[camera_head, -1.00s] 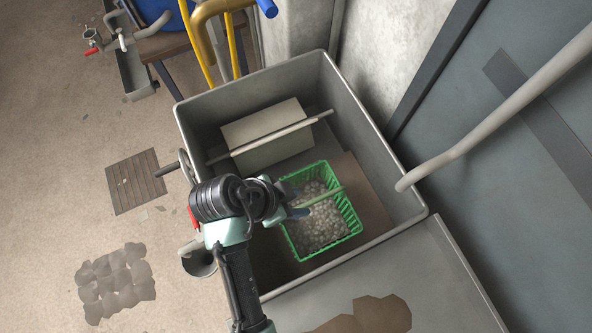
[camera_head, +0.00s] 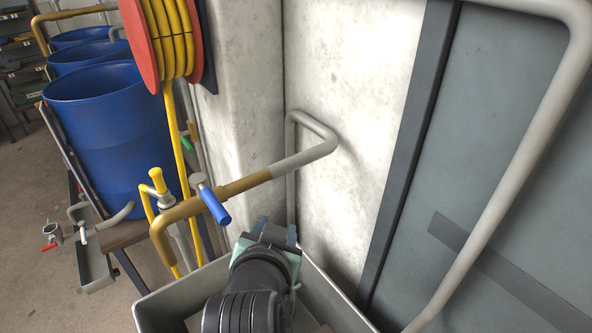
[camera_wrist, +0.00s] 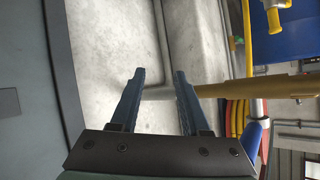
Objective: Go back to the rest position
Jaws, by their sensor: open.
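My gripper (camera_head: 268,226) is raised above the grey bin (camera_head: 157,303) in the head view, near the wall. In the wrist view its two blue fingers (camera_wrist: 158,90) stand apart with nothing held between them. A pale pipe shows behind the fingers in the wrist view. My arm covers much of the bin, and the bin's contents are mostly hidden now.
A pipe with a blue-handled valve (camera_head: 215,205) stands left of my gripper. A grey pipe loop (camera_head: 318,140) juts from the concrete wall (camera_head: 375,60). Blue barrels (camera_head: 110,125) and a red and yellow hose reel (camera_head: 170,40) are at left. A long grey rail (camera_head: 500,180) crosses the right.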

